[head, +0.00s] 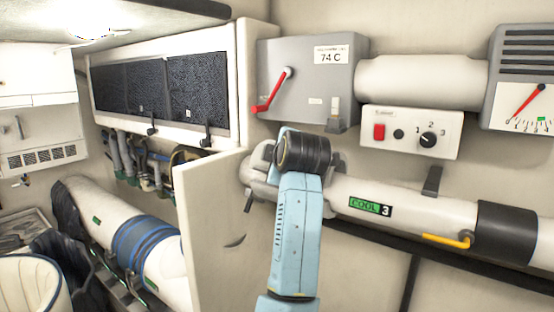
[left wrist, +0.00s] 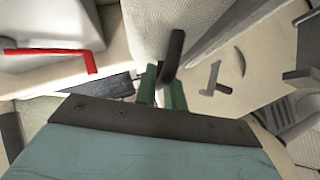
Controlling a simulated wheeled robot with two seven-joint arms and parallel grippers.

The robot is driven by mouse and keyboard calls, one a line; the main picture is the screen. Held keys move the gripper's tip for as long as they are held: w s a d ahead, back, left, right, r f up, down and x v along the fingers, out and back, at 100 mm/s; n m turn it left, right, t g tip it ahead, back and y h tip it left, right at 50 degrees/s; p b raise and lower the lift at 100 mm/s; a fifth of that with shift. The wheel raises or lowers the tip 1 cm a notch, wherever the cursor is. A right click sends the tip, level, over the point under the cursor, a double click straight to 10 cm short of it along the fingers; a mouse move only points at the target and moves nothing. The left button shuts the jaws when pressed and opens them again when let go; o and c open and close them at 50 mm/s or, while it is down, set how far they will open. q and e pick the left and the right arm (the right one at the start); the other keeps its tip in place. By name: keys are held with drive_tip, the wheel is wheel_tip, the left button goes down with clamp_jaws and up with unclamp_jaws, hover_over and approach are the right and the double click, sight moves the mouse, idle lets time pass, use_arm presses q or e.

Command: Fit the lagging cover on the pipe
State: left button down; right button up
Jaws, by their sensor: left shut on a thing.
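The white pipe (head: 335,195) runs along the wall to the right, with a green "COOL 3" label, a yellow lever (head: 447,240) and a black band (head: 505,232). My left arm rises from the bottom centre, its dark wrist in front of the pipe's left end. In the left wrist view, my left gripper (left wrist: 162,94) has green fingers shut on a dark bar-shaped handle (left wrist: 173,52). Behind it is a pale rounded surface with a fabric-like texture (left wrist: 160,22). I cannot tell whether this is the lagging cover or lagging on the pipe. My right gripper is not in view.
A beige upright panel (head: 208,215) stands close left of my wrist. A grey box with a red lever (head: 285,85) and a switch box (head: 411,132) are on the wall above. Another white pipe with blue bands (head: 148,243) lies at left.

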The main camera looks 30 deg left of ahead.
use_arm(q)
drive_tip(key=shift+p, duration=0.45)
idle(1.0)
drive_tip(key=shift+f+b, duration=0.8)
drive_tip(key=shift+f, duration=0.75)
idle(0.4)
drive_tip(key=c, duration=1.4)
unclamp_jaws()
drive_tip(key=shift+f, duration=0.15)
drive_tip(key=b+v, duration=0.2)
drive_tip(key=v, duration=0.5)
drive_tip(key=shift+s+d, duration=0.15)
drive_tip(key=shift+d, duration=0.1)
